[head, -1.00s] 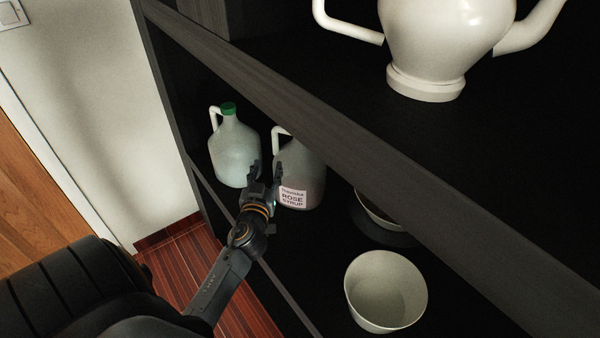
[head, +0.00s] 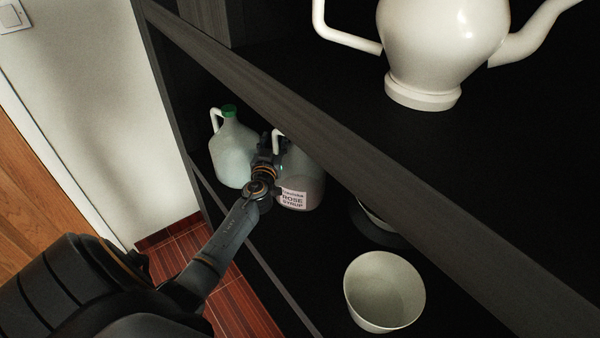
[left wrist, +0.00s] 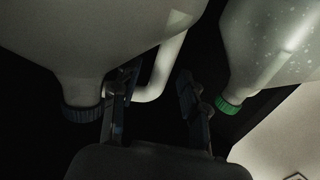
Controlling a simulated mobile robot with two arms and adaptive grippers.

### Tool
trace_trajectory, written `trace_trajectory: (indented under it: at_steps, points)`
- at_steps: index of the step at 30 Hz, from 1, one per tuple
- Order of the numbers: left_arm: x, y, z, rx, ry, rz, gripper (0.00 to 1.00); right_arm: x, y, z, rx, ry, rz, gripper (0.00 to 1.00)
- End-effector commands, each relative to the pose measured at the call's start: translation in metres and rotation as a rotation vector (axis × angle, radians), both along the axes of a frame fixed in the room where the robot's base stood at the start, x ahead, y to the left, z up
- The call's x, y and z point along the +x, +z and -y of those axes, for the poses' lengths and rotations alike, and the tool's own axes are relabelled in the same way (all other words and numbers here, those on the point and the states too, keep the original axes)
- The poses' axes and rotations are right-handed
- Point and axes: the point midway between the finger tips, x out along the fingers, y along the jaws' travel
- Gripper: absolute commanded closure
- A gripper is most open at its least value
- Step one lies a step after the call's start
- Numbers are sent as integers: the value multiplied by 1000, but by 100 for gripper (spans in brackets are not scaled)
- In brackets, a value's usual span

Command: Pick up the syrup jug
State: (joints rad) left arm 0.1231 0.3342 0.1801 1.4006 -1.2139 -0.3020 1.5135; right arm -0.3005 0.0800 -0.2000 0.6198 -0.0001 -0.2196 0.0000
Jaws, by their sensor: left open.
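The syrup jug (head: 307,178), with a pale "ROSE SYRUP" label, stands on the lower dark shelf. My left gripper (head: 271,139) is at its upper left side, in front of part of it. In the left wrist view the syrup jug (left wrist: 95,35) appears upside down with a dark cap at left. Its white handle (left wrist: 166,65) lies between the spread fingers of my left gripper (left wrist: 157,82), which is open. I cannot tell whether a finger touches the handle. My right gripper is not in view.
A green-capped jug (head: 232,158) stands close on the left; it also shows in the left wrist view (left wrist: 262,50). A white bowl (head: 385,291) sits toward the front right. The upper shelf's edge (head: 350,150) runs diagonally above, with a white teapot (head: 440,45) on that shelf.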

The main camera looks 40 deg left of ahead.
Motion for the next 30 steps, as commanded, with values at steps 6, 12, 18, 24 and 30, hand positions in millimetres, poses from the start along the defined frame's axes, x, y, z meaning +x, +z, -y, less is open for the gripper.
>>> trace_trajectory:
  at_steps: [6, 12, 18, 24, 30]
  points:
    - [14, -1, -7, 1, -1, -1, 56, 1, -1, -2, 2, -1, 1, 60]
    - [14, -1, -7, -1, -1, -1, 56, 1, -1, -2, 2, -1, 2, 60]
    - [14, -1, -7, -1, -1, -1, 95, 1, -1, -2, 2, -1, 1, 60]
    - [14, -1, -7, -1, -1, 0, 100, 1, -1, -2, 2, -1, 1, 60]
    - [14, 1, -7, -1, 0, 4, 100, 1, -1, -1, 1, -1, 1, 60]
